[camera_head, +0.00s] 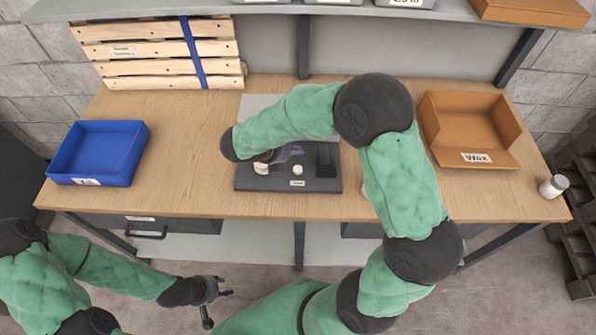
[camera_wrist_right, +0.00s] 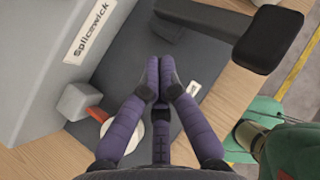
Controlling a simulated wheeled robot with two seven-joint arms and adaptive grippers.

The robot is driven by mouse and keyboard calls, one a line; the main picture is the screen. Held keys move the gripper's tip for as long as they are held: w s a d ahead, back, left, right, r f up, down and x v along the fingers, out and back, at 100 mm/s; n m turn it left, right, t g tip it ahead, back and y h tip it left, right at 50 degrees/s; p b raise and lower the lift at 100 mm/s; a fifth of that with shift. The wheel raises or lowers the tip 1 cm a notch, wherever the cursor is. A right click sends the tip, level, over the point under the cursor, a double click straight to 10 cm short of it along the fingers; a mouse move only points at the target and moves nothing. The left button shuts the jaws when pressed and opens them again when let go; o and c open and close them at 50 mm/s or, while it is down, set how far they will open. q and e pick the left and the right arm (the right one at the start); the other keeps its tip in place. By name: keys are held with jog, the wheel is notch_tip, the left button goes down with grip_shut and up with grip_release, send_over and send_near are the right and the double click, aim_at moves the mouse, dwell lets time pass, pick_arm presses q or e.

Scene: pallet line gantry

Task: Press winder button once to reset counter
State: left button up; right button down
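The winder (camera_head: 245,182) is a dark grey base near the middle of the table, with a grey housing behind it labelled "Splicewick" (camera_wrist_right: 93,32). On the base, the head view shows a white round piece (camera_head: 298,170) and a black upright block (camera_head: 326,160). My left gripper (camera_head: 220,306) is open and empty, before the table.
A blue bin (camera_head: 98,152) stands at the left of the table, and a brown box labelled "Wax" (camera_head: 468,125) at the right. A small white jar (camera_head: 553,186) is near the right edge. Wooden slats with a blue strap (camera_head: 160,52) stand at the back left. The left-centre tabletop is clear.

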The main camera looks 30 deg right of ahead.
jog(key=b, duration=0.4)
send_over(296, 170)
notch_tip(296, 170, down, 4)
jog(key=shift+f, duration=1.1)
jog(key=shift+f, duration=0.2)
jog(key=shift+f, duration=0.2)
jog(key=shift+f+b, duration=0.3)
jog(key=shift+f, duration=0.2)
dwell(1.1)
jog(key=shift+r, duration=0.1)
jog(key=shift+r+p, duration=0.8)
jog(key=shift+p, duration=0.2)
